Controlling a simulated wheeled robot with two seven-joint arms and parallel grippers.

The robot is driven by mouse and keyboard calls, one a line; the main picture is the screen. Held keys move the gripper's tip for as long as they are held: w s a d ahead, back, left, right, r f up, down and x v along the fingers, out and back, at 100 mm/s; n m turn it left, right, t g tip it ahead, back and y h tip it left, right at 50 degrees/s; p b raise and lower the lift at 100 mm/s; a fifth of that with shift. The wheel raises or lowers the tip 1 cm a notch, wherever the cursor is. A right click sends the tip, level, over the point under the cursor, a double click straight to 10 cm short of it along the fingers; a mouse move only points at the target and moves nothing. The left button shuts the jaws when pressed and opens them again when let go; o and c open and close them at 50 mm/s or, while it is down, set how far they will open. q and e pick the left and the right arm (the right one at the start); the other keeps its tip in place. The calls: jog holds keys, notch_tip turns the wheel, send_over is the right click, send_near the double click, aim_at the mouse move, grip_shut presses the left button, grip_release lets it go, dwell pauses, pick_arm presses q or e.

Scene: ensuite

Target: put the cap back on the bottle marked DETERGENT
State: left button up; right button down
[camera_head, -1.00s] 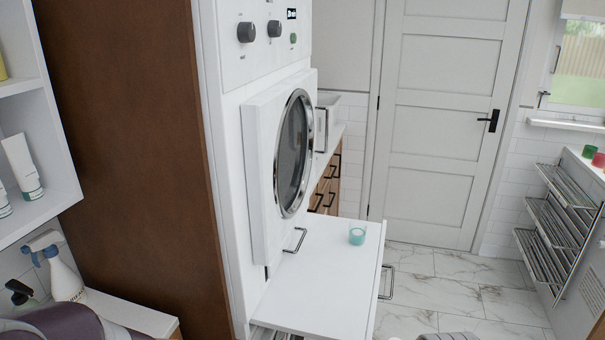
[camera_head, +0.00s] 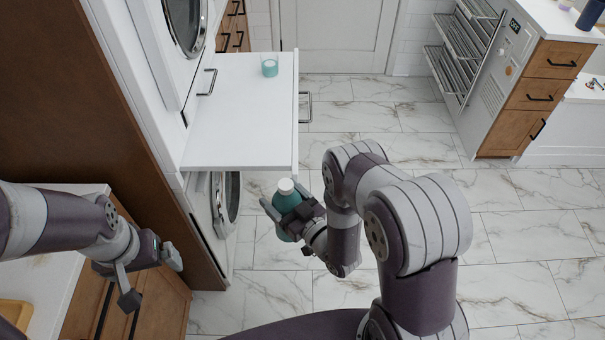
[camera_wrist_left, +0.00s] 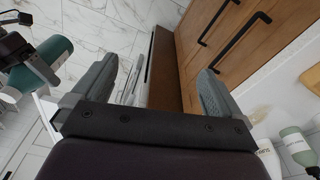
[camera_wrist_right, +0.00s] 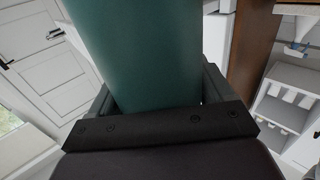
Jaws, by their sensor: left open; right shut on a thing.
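A teal bottle (camera_head: 289,200) with a white top (camera_head: 286,186) is held roughly upright in my right gripper (camera_head: 279,219), just past the front edge of the white pull-out shelf. Whether the white top is a cap or a bare neck I cannot tell. No DETERGENT marking is readable. The bottle fills the middle of the right wrist view (camera_wrist_right: 145,50) and shows at the left of the left wrist view (camera_wrist_left: 42,65). A small teal cup-like piece (camera_head: 269,66) stands on the shelf's far end. My left gripper (camera_head: 150,280) is open and empty, left of the bottle, above the wooden cabinet.
The white pull-out shelf (camera_head: 235,125) juts from between the stacked machines and is otherwise bare. A wooden cabinet (camera_head: 150,310) with a white top stands at the left. A pale green bottle (camera_wrist_left: 297,145) shows in the left wrist view. Marble floor (camera_head: 390,115) is clear beyond my right arm.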

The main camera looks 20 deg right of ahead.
jog(key=s+a+f+n+g+y, duration=0.1)
jog(key=s+a+n+g+y, duration=0.1)
jog(key=a, duration=0.4)
jog(key=shift+f+n+g+y, duration=0.35)
jog(key=shift+n+y, duration=0.25)
jog(key=shift+y, duration=0.5)
jog(key=shift+s, duration=0.1)
pick_arm(q)
jog(key=shift+d, duration=0.1)
jog(key=c, duration=0.5)
jog(key=d, duration=0.1)
jog(key=d+f+m, duration=0.1)
jog(key=d, duration=0.1)
jog(key=shift+w+m, duration=0.2)
jog(key=shift+m, duration=0.1)
jog(key=c, duration=0.3)
jog(key=w+d+r+n, duration=0.1)
jog(key=w+d+n, duration=0.1)
jog(key=d, duration=0.4)
jog(key=w+d+r+n+g, duration=0.1)
jog(key=w+d+n, duration=0.2)
jog(key=w+d, duration=0.2)
jog(key=w+d+r+n, duration=0.1)
jog(key=w+d, duration=0.3)
jog(key=d, duration=0.5)
jog(key=shift+w+d+r+n, duration=0.15)
jog(key=shift+w+r+n, duration=0.2)
jog(key=shift+n, duration=0.45)
